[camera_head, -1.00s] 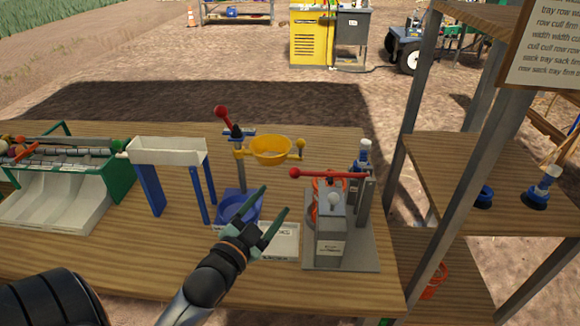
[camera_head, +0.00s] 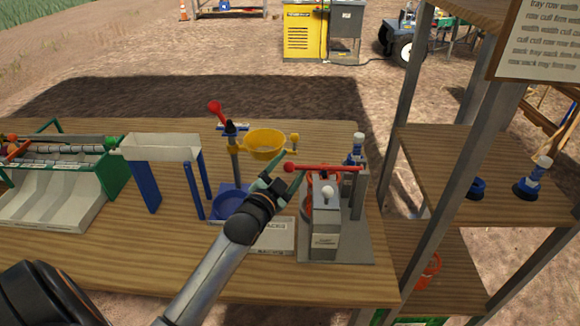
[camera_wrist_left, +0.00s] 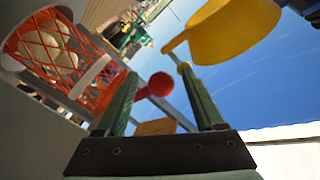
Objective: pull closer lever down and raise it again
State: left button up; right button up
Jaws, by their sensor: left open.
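The closer lever is a red bar (camera_head: 325,168) with a round red knob (camera_head: 289,167) at its left end. It lies about level above the grey closer machine (camera_head: 326,222). My left gripper (camera_head: 282,178) is open, with its green fingers just at the knob in the head view. In the left wrist view the red knob (camera_wrist_left: 160,84) shows between the two open fingers (camera_wrist_left: 160,100), beyond them or near their tips; I cannot tell whether they touch it. An orange net sack (camera_wrist_left: 62,60) with pale onions shows left of the fingers there. My right gripper is not in view.
A yellow funnel (camera_head: 266,145) on a stand with another red-knobbed lever (camera_head: 216,108) is close left of the closer. A white tray on blue legs (camera_head: 160,148) stands further left. A shelf rack (camera_head: 490,180) stands at the right. The front of the table is clear.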

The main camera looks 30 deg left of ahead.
pick_arm(q)
jog(key=shift+w, duration=0.1)
jog(key=shift+c, duration=0.4)
grip_shut()
jog(key=shift+r, duration=0.2)
dwell(0.8)
